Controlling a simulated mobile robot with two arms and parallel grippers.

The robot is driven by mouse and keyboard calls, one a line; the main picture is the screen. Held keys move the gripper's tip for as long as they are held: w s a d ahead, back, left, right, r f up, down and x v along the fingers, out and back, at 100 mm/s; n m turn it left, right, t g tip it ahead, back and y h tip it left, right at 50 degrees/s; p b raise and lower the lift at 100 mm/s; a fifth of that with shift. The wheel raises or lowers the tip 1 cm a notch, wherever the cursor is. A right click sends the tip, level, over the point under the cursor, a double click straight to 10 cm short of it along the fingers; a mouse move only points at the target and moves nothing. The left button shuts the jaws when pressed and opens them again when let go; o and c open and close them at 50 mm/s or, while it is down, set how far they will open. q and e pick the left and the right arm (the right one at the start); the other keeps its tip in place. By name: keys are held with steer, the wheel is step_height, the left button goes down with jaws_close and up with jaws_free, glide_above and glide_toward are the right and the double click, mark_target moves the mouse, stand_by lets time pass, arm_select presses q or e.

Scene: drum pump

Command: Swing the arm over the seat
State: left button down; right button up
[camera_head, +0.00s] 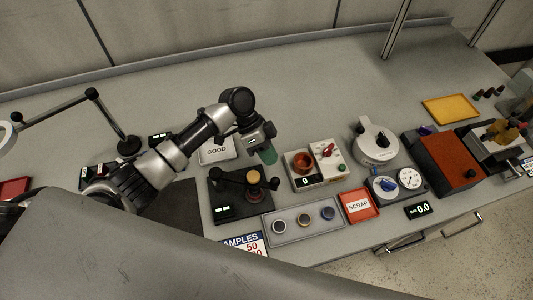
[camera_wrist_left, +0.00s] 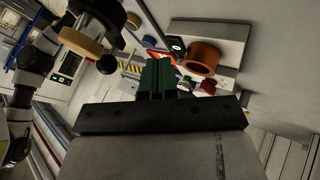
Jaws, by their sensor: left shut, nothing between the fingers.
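A black fixture (camera_head: 232,208) with a small lit display stands at the front middle of the bench. A dark swing arm (camera_head: 232,181) with rounded ends lies across its top, beside a tan round piece (camera_head: 253,177). Whether the arm is over the seat is hard to tell. My left gripper (camera_head: 268,156) has green fingertips, is shut and empty, and is just behind the fixture, apart from it. In the left wrist view the green fingers (camera_wrist_left: 156,75) are together. The tan piece (camera_wrist_left: 80,40) and a black ball knob (camera_wrist_left: 106,64) show to their left. My right gripper is not in view.
A GOOD tray (camera_head: 216,150) lies behind the fixture. A unit with a red-brown cup (camera_head: 303,162) stands to the right. A grey tray with round parts (camera_head: 280,228) and a red SCRAP tray (camera_head: 358,206) lie in front. The bench's back is clear.

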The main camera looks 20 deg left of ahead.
arm_select(q)
steer(key=b+v, duration=0.2)
steer(key=v, duration=0.7)
steer(key=shift+r+b, duration=0.35)
steer(key=shift+r, duration=0.15)
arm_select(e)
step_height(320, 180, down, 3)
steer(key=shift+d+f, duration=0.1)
arm_select(q)
steer(key=shift+w, duration=0.1)
